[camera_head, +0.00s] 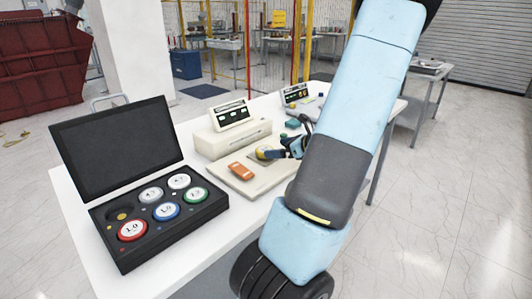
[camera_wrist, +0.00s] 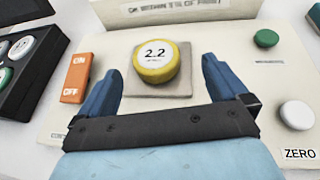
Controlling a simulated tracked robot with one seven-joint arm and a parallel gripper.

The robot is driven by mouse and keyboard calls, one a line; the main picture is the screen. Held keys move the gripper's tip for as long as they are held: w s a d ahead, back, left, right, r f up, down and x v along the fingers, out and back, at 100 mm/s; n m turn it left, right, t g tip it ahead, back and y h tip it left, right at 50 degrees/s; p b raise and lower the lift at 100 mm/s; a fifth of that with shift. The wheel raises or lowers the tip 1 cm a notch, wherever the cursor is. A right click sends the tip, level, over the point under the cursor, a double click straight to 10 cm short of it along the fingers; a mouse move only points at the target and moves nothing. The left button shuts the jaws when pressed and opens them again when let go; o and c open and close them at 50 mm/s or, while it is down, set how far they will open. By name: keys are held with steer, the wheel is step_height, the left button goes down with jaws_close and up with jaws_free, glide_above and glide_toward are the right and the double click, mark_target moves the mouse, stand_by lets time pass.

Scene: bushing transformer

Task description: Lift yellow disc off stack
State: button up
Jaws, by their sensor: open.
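A yellow disc (camera_wrist: 156,64) with a white face marked 2.2 sits on a small square plate (camera_wrist: 178,89) on a beige device, shown in the wrist view. The fingers are empty and I see no contact with the disc. I cannot tell whether anything lies under the disc.
An open black case (camera_head: 190,222) with several coloured weights stands on the white table (camera_head: 77,215). An orange ON/OFF switch (camera_wrist: 75,78) is left of the disc. Green (camera_wrist: 266,38) and white (camera_wrist: 297,115) buttons are to the right. A display unit (camera_head: 231,113) stands behind.

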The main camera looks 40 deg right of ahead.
mark_target(266, 149)
steer(key=x, duration=0.4)
steer(key=shift+s+a, duration=0.1)
steer(key=shift+a, duration=0.25)
steer(key=shift+w+a+f, duration=0.1)
steer(key=shift+w+f, duration=0.15)
steer(key=shift+w, duration=0.3)
steer(key=shift+c, duration=0.3)
steer(key=c, duration=1.2)
steer(key=shift+c, duration=0.3)
steer(key=shift+r, duration=0.1)
